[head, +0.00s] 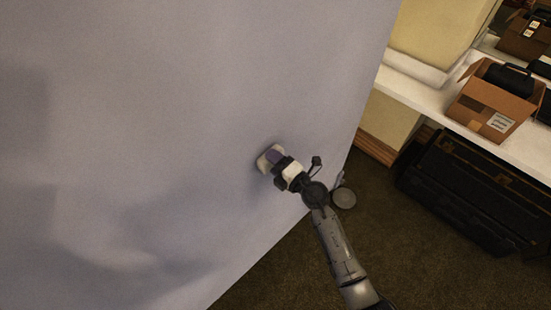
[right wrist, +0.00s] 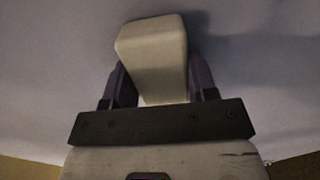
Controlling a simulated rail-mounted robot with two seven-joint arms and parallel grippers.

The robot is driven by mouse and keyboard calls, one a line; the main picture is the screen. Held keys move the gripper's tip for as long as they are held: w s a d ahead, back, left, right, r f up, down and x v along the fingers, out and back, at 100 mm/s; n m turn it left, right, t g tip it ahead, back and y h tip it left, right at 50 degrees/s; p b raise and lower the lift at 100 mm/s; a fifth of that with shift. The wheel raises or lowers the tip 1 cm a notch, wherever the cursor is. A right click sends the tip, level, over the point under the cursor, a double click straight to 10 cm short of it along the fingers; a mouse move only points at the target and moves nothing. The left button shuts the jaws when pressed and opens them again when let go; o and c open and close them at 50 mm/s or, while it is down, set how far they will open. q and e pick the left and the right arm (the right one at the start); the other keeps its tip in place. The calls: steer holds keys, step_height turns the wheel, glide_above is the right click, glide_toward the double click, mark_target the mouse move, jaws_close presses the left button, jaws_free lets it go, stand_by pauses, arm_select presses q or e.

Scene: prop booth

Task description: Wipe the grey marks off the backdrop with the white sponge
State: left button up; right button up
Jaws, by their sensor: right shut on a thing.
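The backdrop (head: 170,120) is a large lavender-grey panel that fills the left and middle of the head view. Soft dark patches show on its left and lower parts; I cannot tell whether they are marks or shadows. My right gripper (head: 275,162) is at the panel's lower right part, shut on the white sponge (head: 266,157). In the right wrist view the sponge (right wrist: 152,58) sits between the two fingers, its far end against or very close to the backdrop (right wrist: 60,60). Contact is hard to tell. My left gripper is not in view.
The backdrop's right edge runs slanting beside my right arm. Beyond it, a white shelf (head: 440,92) holds an open cardboard box (head: 494,100). A black case (head: 470,195) stands on the dark carpet (head: 390,250) below. A round grey object (head: 344,198) shows behind my arm.

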steer(key=shift+w+d+r, duration=0.1)
steer(key=shift+w+d+b, duration=0.6)
steer(key=shift+w+d, duration=0.65)
steer(key=shift+d, duration=0.05)
steer(key=shift+w, duration=0.1)
